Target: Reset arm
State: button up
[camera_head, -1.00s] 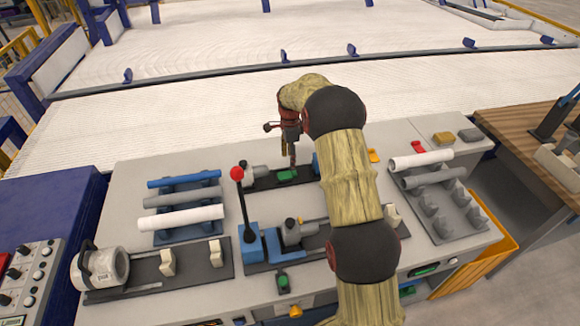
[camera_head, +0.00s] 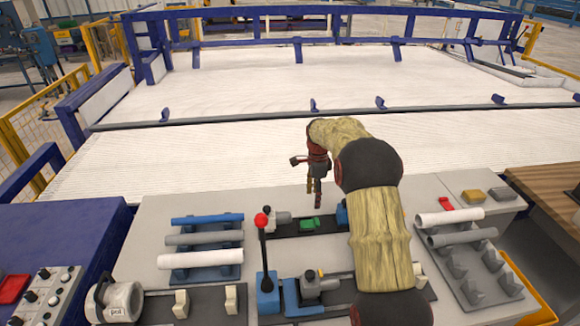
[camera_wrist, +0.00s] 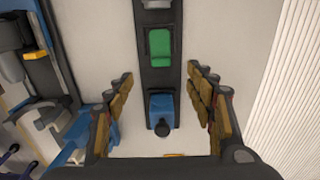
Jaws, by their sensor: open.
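My gripper (camera_head: 314,196) is above the back part of the grey workbench (camera_head: 150,212), with its fingers pointing down. In the wrist view my gripper (camera_wrist: 165,112) has its two fingers wide apart with nothing between them. Below it lies a dark fixture rail (camera_wrist: 160,75) with a green block (camera_wrist: 160,43) and a blue block (camera_wrist: 161,108). The green block also shows just under the fingers in the head view (camera_head: 309,224). My arm hides part of the fixtures at the right middle.
Blue, grey and white pipes (camera_head: 200,257) lie on a left rack. White and grey pipes (camera_head: 449,217) lie on a right rack. A red-knobbed lever (camera_head: 262,221) stands upright near my gripper. A white ribbed cylinder (camera_head: 120,301) sits front left. A white conveyor bed (camera_head: 230,150) spreads behind.

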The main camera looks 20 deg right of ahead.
jog(key=s+a+f+n, duration=0.2)
jog(key=s+n, duration=0.6)
jog(key=n, duration=0.1)
jog(key=s+a+r+n+t, duration=0.2)
jog(key=s+r, duration=0.5)
jog(key=s, duration=0.5)
jog(key=s+a+r+n+t, duration=0.1)
jog(key=s+a+r+n, duration=0.4)
jog(key=s, duration=0.6)
jog(key=s+a+r+n+t, duration=0.2)
jog(key=s+a+r+n, duration=0.2)
jog(key=s+a+r, duration=0.3)
jog(key=s+r, duration=0.3)
jog(key=s, duration=0.2)
jog(key=shift+s+t, duration=0.3)
jog(key=shift+s, duration=0.05)
jog(key=shift+a, duration=0.1)
jog(key=shift+c, duration=0.7)
